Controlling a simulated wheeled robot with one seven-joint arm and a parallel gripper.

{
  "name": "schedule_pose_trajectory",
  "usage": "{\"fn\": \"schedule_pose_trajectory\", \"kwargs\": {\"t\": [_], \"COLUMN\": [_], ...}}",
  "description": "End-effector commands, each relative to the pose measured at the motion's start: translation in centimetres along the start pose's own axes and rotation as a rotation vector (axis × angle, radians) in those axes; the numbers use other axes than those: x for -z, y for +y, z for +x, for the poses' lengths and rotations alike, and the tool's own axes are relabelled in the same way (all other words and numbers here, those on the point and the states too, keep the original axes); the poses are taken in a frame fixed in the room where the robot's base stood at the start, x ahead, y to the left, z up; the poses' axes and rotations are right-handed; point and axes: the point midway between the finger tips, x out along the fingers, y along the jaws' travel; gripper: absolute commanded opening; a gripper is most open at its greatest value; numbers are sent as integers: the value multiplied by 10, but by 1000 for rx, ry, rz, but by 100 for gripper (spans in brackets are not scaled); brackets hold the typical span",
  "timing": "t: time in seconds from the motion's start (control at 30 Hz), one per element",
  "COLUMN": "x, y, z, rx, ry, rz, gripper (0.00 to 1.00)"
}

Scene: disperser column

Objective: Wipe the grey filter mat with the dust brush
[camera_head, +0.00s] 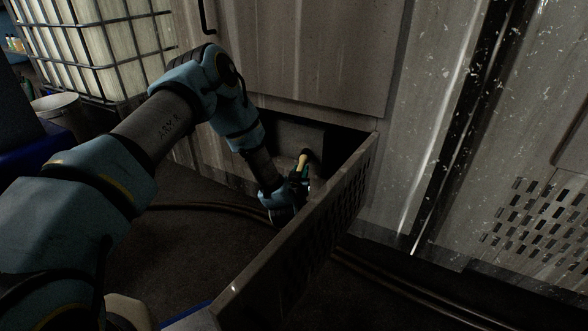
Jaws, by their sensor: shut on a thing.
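The grey filter mat (290,135) shows as a flat grey panel inside the low opening in the cabinet wall. My arm covers part of its left side. My gripper (299,175) is in front of the opening, shut on the dust brush (302,161). The brush has a pale yellowish handle and a dark head that points up toward the mat's lower right part. I cannot tell whether the bristles touch the mat. The gripper's fingers are small and dark in this view.
An open slotted door (318,222) stands out from the opening's right edge, close to the right of my gripper. Cables (385,283) run along the dark floor. A caged white tank (100,45) and a bucket (62,108) stand at the left.

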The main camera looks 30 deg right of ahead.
Motion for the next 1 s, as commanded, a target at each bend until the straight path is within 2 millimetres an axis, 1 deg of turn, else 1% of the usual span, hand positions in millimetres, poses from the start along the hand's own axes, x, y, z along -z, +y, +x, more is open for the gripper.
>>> {"fn": "schedule_pose_trajectory", "kwargs": {"t": [0.03,0.13,0.3,0.47,0.8,1.0], "x": [0,0,0,2,7,8], "y": [4,7,6,-4,-30,-36], "z": [-1,-2,0,3,13,15], "rx": [-1,0,1,3,3,3], "ry": [0,0,1,3,6,7], "rz": [0,0,0,1,0,0], "gripper": [0,0,0,0,0,0]}}
